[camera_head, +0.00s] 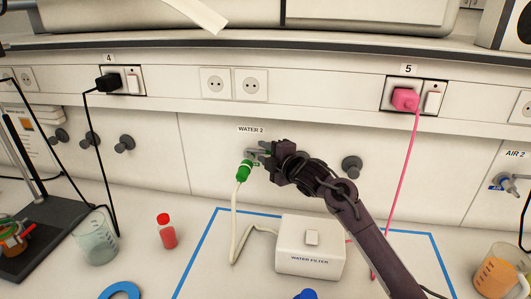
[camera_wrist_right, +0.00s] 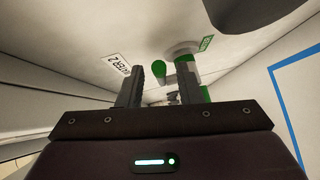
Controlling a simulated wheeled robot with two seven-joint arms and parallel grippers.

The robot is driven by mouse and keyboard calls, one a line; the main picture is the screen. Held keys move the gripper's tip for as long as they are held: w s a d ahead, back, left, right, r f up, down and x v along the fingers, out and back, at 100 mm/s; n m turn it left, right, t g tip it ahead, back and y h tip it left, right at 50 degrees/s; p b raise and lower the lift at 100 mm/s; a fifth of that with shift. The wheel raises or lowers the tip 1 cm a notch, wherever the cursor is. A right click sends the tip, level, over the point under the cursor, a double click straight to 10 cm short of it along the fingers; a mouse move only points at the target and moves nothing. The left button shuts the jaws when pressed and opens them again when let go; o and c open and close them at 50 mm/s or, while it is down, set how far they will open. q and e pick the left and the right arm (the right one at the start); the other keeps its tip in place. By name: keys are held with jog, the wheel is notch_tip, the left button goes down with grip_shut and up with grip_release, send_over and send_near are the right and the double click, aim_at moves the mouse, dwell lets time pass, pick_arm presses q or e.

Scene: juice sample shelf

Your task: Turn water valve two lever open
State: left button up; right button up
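The water valve under the "WATER 2" label (camera_head: 251,129) has a green fitting (camera_head: 244,170) and sits low on the back wall. My right gripper (camera_head: 262,156) is right beside the valve, covering part of it, with its fingers pointing at it. In the right wrist view the two dark fingers (camera_wrist_right: 161,88) stand apart. A green rounded lever end (camera_wrist_right: 157,69) shows between them, and the valve's round wall mount (camera_wrist_right: 182,48) lies beyond. I cannot tell whether a finger touches the lever. My left gripper is not in view.
A white hose (camera_head: 234,215) runs from the valve to the white water filter box (camera_head: 309,262) inside blue tape. A red-capped bottle (camera_head: 166,232) and a glass beaker (camera_head: 96,240) stand to the left. A pink cable (camera_head: 408,160) hangs right of my arm.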

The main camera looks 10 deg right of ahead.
jog(key=shift+w, duration=0.1)
jog(key=c, duration=0.7)
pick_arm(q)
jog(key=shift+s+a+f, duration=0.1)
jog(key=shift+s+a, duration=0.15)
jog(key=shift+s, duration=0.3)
pick_arm(e)
jog(key=shift+f, duration=0.1)
